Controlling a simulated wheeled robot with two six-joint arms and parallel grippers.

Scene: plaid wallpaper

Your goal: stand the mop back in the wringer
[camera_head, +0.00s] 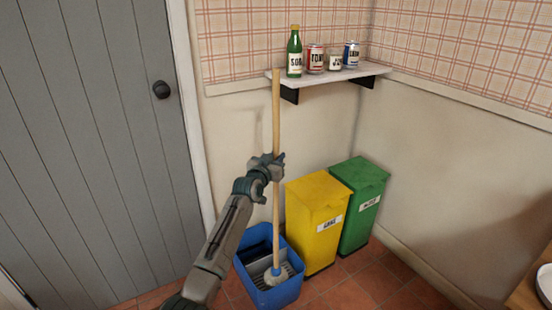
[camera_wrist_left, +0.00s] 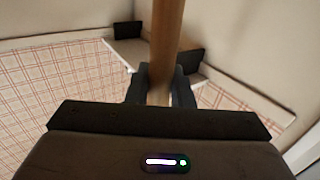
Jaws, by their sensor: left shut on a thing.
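The mop (camera_head: 277,120) has a long wooden handle and stands close to upright. My left gripper (camera_head: 274,166) is shut around the handle at about mid-height. In the left wrist view the handle (camera_wrist_left: 166,50) runs up between the two dark fingers (camera_wrist_left: 160,88). Whether the head rests on the wringer or hovers just above it, I cannot tell. My right gripper is not in view.
A yellow bin (camera_head: 316,215) and a green bin (camera_head: 366,185) stand right of the bucket. A wall shelf (camera_head: 350,72) with a green bottle (camera_head: 294,52) and several containers is behind the handle's top. A grey door (camera_head: 95,140) is at left. A table edge (camera_head: 528,290) shows at lower right.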

